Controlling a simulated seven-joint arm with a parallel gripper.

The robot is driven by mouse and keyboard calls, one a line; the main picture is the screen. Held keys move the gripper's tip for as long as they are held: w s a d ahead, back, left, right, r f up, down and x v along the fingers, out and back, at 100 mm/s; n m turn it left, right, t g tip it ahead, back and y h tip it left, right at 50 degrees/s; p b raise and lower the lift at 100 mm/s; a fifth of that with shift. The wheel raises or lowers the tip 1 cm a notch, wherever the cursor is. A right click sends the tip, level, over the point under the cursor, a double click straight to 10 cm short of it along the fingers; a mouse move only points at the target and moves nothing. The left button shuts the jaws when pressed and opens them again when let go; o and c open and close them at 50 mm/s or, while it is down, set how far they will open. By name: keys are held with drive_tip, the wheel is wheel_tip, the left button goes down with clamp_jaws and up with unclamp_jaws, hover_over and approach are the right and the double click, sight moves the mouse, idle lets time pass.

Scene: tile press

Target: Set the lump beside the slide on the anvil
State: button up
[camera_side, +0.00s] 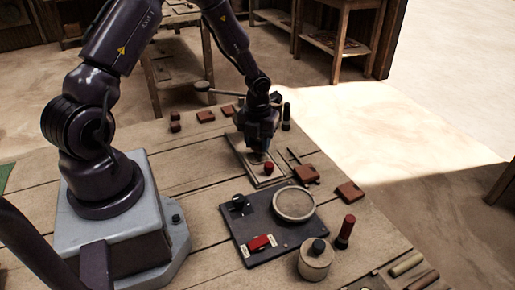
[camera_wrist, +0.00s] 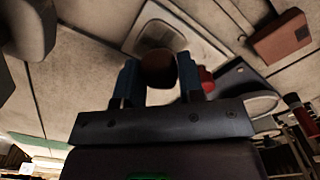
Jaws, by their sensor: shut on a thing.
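My gripper (camera_side: 258,152) is low over a pale flat board (camera_side: 240,149) with a red knob (camera_side: 268,168), which looks like the slide. In the wrist view, the blue fingers of my gripper (camera_wrist: 160,82) are shut on a brown rounded lump (camera_wrist: 158,68). The lump is above the pale board (camera_wrist: 136,28), which has a round marking. Whether the lump touches the board I cannot tell. In the side view the lump is mostly hidden by the gripper. A round pale disc (camera_side: 294,204), perhaps the anvil, sits on a dark panel (camera_side: 283,236), nearer the camera.
The panel also carries a black knob (camera_side: 239,203) and a red switch (camera_side: 259,243). A lidded jar (camera_side: 315,264) and a red-handled stamp (camera_side: 345,232) stand at the panel's right. Brown tiles (camera_side: 350,191) lie right of the board; several red-brown pieces (camera_side: 206,116) lie behind it.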

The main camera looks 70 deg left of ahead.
drive_tip(key=shift+s+f, duration=0.1)
drive_tip(key=shift+f, duration=1.1)
drive_tip(key=shift+f, duration=0.1)
drive_tip(key=o, duration=0.9)
wheel_tip(320, 180, up, 12)
wheel_tip(320, 180, up, 9)
drive_tip(key=n+t+y, duration=0.1)
drive_tip(key=n+y, duration=0.1)
drive_tip(key=n, duration=0.5)
hover_over(258, 144)
drive_tip(key=s+d, duration=0.2)
drive_tip(key=d, duration=0.2)
drive_tip(key=s+d+r+n+t, duration=0.1)
drive_tip(key=s+d+r+n, duration=0.2)
drive_tip(key=n, duration=0.3)
drive_tip(key=s+d+r+n+t+h, duration=0.1)
drive_tip(key=s+d+r+n+t, duration=0.1)
drive_tip(key=s+r+n, duration=0.3)
drive_tip(key=s+d+r+n+t+h, duration=0.1)
drive_tip(key=s+d+r+n, duration=0.2)
drive_tip(key=n, duration=0.6)
drive_tip(key=shift+s+d+r+t, duration=0.15)
drive_tip(key=shift+s+d+r, duration=0.05)
drive_tip(key=shift+s+d, duration=0.4)
drive_tip(key=shift+s+d+r+t, duration=0.2)
drive_tip(key=shift+s+d, duration=0.2)
drive_tip(key=shift+s, duration=0.25)
